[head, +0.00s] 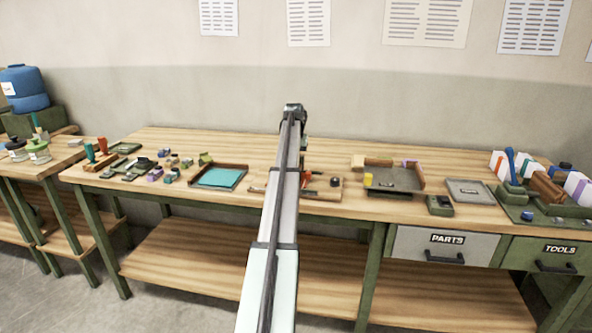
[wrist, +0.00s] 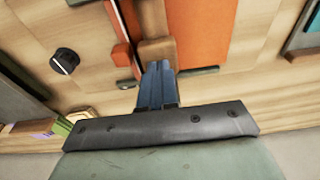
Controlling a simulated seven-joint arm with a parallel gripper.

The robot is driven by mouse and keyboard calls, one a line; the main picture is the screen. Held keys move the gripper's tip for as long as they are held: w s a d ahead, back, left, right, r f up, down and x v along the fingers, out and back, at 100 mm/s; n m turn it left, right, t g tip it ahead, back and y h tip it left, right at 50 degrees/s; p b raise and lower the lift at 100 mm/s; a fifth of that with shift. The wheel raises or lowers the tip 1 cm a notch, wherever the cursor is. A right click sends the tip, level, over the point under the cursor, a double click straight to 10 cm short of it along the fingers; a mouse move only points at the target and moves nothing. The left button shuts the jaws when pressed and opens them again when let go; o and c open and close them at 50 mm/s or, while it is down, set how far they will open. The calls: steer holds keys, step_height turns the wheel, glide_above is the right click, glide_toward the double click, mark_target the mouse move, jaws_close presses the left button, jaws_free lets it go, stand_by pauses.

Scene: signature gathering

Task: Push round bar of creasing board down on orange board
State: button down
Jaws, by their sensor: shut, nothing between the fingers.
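In the wrist view the orange board (wrist: 203,32) lies on the wooden work surface, right of a wooden block (wrist: 156,52). A narrower red-orange strip (wrist: 124,18) lies left of the block, with a thin dark line along it. My gripper (wrist: 157,68) is shut and empty, its blue fingers together at the block's near end. I cannot tell whether they touch it. A short dark bar (wrist: 199,71) shows at the orange board's near edge; I cannot tell whether it is the round bar. In the head view my arm hides the gripper and most of this board.
A dark round knob (wrist: 65,61) is at left in the wrist view. In the head view, a teal-lined tray (head: 219,177) stands left of my arm and a grey tray (head: 398,180) right of it. The bench (head: 240,145) is clear behind the trays.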

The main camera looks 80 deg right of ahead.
steer(key=shift+f, duration=0.85)
stand_by(0.5)
steer(key=shift+r, duration=3.6)
steer(key=shift+w, duration=0.1)
